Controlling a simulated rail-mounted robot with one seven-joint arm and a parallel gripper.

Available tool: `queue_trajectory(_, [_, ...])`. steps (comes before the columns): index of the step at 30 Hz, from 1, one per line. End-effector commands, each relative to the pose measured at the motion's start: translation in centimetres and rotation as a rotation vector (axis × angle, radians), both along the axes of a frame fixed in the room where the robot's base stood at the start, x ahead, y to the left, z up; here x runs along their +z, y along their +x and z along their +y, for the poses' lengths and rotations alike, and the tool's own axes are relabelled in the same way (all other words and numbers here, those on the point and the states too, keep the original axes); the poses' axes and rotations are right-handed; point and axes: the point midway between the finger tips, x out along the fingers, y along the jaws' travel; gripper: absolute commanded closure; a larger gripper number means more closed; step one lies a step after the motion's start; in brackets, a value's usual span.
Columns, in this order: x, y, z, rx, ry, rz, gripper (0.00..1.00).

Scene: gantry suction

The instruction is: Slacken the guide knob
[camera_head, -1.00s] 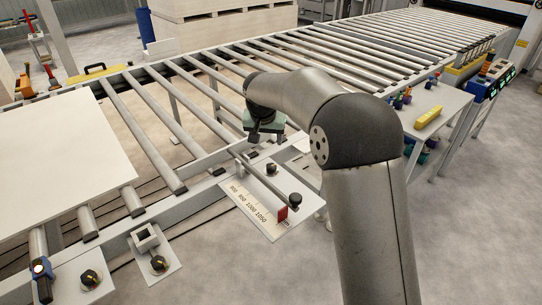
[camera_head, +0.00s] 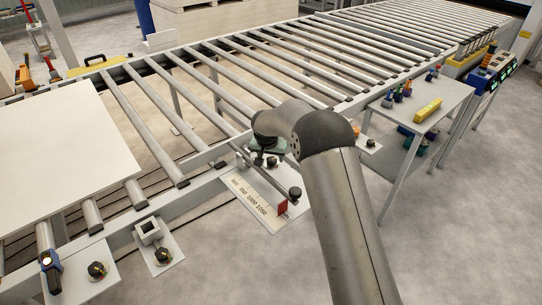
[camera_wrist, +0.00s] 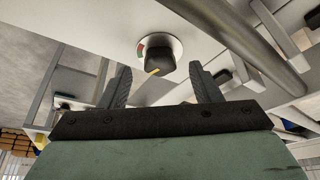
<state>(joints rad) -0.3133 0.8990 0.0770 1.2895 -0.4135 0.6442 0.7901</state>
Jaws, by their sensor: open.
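A black knob (camera_head: 271,162) sits on the plate by the length scale in the head view. In the wrist view the knob (camera_wrist: 160,58) shows a yellow pointer mark on a round dial with red and green parts. My gripper (camera_wrist: 160,69) is open, its two dark fingers to either side of the knob in that picture. The knob appears ahead of the fingertips, and I see no contact. In the head view my gripper (camera_head: 262,154) is low beside the knob, its fingers partly hidden.
A metal guide rod (camera_head: 262,172) with a black end runs close by the knob; it crosses the upper right of the wrist view. Two other knobs (camera_head: 97,270) (camera_head: 162,254) stand at the lower left.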

Motion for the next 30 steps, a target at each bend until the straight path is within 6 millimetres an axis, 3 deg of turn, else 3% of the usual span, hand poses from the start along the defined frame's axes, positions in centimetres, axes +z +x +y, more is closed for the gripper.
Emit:
queue_trajectory(4, [-1.05,0.42,-0.05,0.0,0.0,0.001,0.43])
queue_trajectory(13, [-1.33,0.53,-0.06,0.0,0.001,0.0,0.43])
queue_trajectory(14, [-1.33,0.53,-0.06,0.0,0.001,0.0,0.45])
queue_trajectory(18, [-1.32,0.52,-0.06,0.0,0.001,0.0,0.84])
queue_trajectory(19, [-1.32,0.52,-0.06,0.0,0.001,0.0,0.87])
queue_trajectory(30, [-1.46,0.5,-0.11,0.056,0.001,0.0,0.87])
